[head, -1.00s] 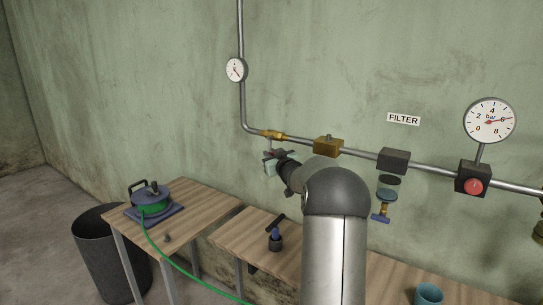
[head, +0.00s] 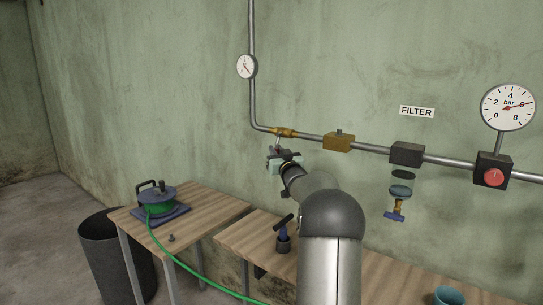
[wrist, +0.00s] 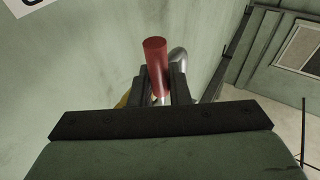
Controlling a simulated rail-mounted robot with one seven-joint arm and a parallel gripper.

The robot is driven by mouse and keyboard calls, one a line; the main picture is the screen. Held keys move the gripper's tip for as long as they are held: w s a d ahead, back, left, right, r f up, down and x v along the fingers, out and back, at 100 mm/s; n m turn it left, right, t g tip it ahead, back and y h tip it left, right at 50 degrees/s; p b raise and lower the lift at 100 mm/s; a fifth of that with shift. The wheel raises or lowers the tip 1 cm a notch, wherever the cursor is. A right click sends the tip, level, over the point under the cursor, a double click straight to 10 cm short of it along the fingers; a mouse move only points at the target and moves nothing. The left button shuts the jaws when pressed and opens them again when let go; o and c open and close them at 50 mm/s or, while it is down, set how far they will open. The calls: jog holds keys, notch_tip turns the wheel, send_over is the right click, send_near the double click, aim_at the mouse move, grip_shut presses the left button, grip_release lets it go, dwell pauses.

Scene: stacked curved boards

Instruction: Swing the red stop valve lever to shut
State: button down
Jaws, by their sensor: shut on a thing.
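The red lever (wrist: 154,58) stands up between the two dark fingers of my gripper (wrist: 158,80) in the wrist view. The fingers are shut on it, and its round red end sticks out beyond them. In the head view my gripper (head: 278,153) is just below the brass valve (head: 284,132) on the wall pipe. The lever is mostly hidden there by the gripper, with only a hint of red. The valve body is largely hidden in the wrist view.
The pipe (head: 370,146) runs along the wall past a brass block (head: 338,142), a filter (head: 406,153) and a box with a red button (head: 494,171). Below are wooden tables (head: 225,237) with a hose reel (head: 157,198) and a dark-handled tool (head: 284,238).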

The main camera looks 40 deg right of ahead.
jog(key=c, duration=1.4)
grip_release()
jog(key=b+v, duration=0.2)
jog(key=v, duration=1.5)
jog(key=shift+s+a+f+b, duration=0.1)
jog(key=shift+b, duration=0.3)
